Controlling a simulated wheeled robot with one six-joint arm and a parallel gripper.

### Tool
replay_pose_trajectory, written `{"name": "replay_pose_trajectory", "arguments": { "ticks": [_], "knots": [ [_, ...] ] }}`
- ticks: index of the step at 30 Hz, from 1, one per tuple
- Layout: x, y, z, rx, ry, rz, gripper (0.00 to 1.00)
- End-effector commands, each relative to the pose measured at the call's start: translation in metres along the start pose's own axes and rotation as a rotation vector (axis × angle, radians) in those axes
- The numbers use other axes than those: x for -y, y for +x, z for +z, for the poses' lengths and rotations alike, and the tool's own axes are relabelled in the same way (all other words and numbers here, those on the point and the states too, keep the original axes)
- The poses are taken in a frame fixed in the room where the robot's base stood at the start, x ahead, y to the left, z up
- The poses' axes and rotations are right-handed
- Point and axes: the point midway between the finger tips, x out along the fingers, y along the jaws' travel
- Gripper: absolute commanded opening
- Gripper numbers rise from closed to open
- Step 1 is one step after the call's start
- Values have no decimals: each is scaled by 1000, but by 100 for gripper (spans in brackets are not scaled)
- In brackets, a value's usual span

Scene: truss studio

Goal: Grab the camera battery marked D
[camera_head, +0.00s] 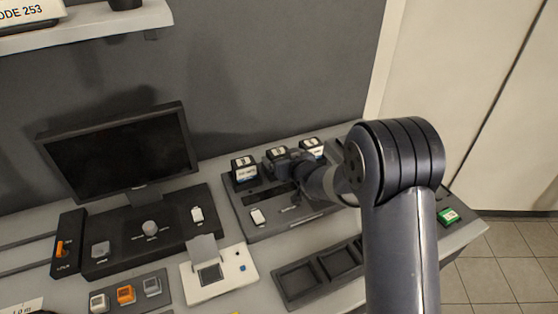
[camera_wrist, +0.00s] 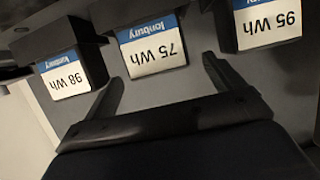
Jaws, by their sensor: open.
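Three black camera batteries with white-and-blue labels stand in a row on a dark charger panel: a left one (camera_head: 245,169), a middle one (camera_head: 276,154) and a right one (camera_head: 313,147). The letters on their tops are too small to read, so I cannot tell which is D. In the wrist view, the labels appear upside down: a 98 Wh battery (camera_wrist: 66,75), a 75 Wh battery (camera_wrist: 152,49) and a 95 Wh battery (camera_wrist: 266,24). My gripper (camera_wrist: 168,82) is open and empty, its fingers pointing toward the 75 Wh battery, which lies between their lines. My arm partly hides the panel.
A monitor (camera_head: 120,154) stands at the back left, with a control panel (camera_head: 110,262) before it. A white device (camera_head: 222,281), small orange and grey buttons and an empty dark tray (camera_head: 297,283) occupy the desk front. A green item (camera_head: 448,216) lies right of my arm.

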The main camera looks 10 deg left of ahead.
Motion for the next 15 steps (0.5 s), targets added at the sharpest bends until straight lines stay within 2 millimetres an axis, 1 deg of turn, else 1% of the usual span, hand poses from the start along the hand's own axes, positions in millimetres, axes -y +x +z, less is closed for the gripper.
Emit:
{"name": "replay_pose_trajectory", "arguments": {
  "ticks": [1,3,7,10,15],
  "knots": [
    [0,6,-4,2,0,0,89],
    [-1,15,-4,2,0,0,89],
    [-1,29,-3,2,1,0,89],
    [-1,34,-2,1,1,0,89],
    [-1,36,-2,1,1,0,89]
  ]
}}
